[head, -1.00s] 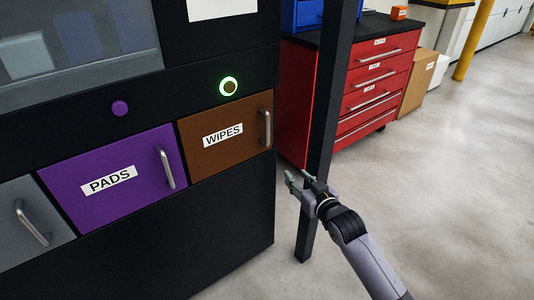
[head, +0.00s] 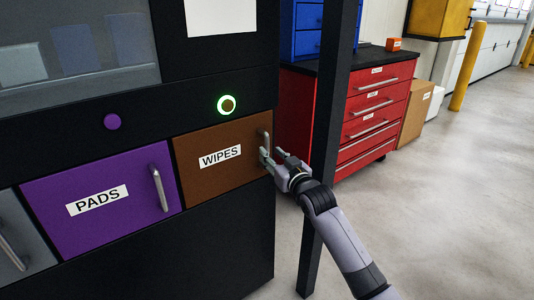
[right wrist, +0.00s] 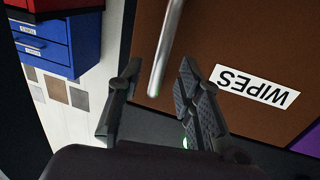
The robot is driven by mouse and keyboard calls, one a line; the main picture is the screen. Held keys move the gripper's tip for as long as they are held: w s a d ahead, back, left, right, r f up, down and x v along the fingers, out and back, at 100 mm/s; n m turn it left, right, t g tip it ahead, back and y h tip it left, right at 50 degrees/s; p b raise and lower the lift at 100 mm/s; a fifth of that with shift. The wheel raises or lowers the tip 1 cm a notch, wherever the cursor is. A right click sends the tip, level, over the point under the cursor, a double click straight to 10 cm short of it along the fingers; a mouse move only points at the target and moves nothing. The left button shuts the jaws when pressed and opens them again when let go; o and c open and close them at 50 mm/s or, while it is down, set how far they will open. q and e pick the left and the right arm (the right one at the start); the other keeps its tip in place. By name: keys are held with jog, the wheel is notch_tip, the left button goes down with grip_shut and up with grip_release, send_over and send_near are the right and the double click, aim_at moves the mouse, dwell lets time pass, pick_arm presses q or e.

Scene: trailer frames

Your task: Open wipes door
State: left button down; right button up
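The brown WIPES door (head: 228,182) is closed in the dark cabinet front, with a vertical metal handle (head: 264,137) at its right edge. My right gripper (head: 269,155) is at the lower part of that handle in the head view. In the right wrist view, the two fingers of my right gripper (right wrist: 158,72) are spread apart, with the handle (right wrist: 166,45) showing between them. The fingers are not closed on it; whether either touches it, I cannot tell. The WIPES label (right wrist: 254,86) appears upside down there. My left gripper is not in view.
A dark post (head: 323,150) stands just right of the cabinet, close to my right arm. The purple PADS door (head: 98,210) is to the left. A green-ringed button (head: 227,104) is above the WIPES door. A red drawer chest (head: 372,115) stands behind the post.

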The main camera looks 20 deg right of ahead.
aim_at(267, 149)
jog(key=shift+w+a+b, duration=0.15)
jog(key=shift+w+a, duration=0.05)
jog(key=shift+w, duration=0.85)
jog(key=shift+w+a+b, duration=0.15)
jog(key=shift+w, duration=0.85)
grip_shut()
